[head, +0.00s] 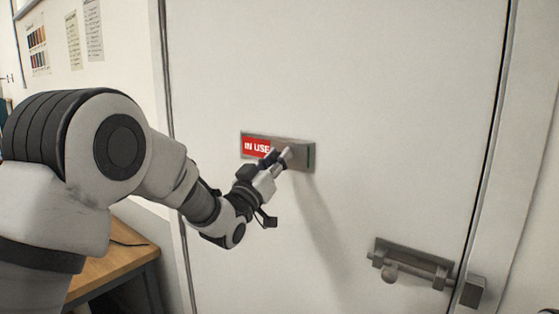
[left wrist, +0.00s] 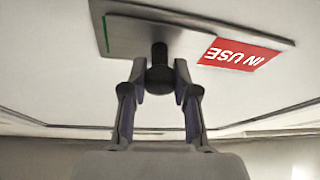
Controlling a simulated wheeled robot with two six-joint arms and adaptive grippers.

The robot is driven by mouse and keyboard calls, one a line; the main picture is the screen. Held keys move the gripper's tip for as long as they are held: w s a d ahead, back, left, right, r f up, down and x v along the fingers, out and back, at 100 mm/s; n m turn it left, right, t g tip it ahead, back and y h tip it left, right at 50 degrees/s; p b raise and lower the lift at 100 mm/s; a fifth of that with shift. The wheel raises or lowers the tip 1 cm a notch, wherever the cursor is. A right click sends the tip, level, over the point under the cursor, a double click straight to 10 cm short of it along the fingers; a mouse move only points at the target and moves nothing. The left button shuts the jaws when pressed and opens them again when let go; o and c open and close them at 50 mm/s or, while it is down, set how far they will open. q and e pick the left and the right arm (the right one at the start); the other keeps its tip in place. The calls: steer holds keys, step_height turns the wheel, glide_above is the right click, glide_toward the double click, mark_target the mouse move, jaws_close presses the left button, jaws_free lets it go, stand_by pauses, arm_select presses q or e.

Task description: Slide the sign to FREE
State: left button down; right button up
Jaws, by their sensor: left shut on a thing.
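The sign (head: 256,147) is a narrow metal plate on the white door, with a red panel reading IN USE at its left. A grey slider (head: 301,154) covers most of its right part, and a thin green strip shows near the right end. In the left wrist view the red panel (left wrist: 238,55) appears upside down, with the green strip at the far left. My left gripper (head: 283,158) is at the slider, its fingers closed around the dark knob (left wrist: 159,55). The knob is mostly hidden by the fingers in the head view. My right gripper is out of view.
A metal bolt latch (head: 412,266) is mounted lower right on the door (head: 350,80). A wooden table (head: 115,255) stands at the lower left, behind my left arm. Papers (head: 92,30) hang on the left wall. The door around the sign is clear.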

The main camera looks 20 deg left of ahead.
arm_select(q)
steer(key=w+a, duration=0.1)
steer(key=a, duration=0.2)
steer(key=w+a+b, duration=0.1)
steer(key=a, duration=0.2)
steer(key=w+a, duration=0.1)
steer(key=a, duration=0.2)
steer(key=shift+w+a+f+b, duration=0.1)
steer(key=shift+w+a+b, duration=0.2)
steer(key=shift+a, duration=0.3)
steer(key=shift+d+r, duration=0.2)
steer(key=c, duration=1.1)
jaws_free()
steer(key=shift+a, duration=0.1)
steer(key=shift+o, duration=1.2)
steer(key=shift+w+a+f, duration=0.15)
steer(key=v, duration=1.2)
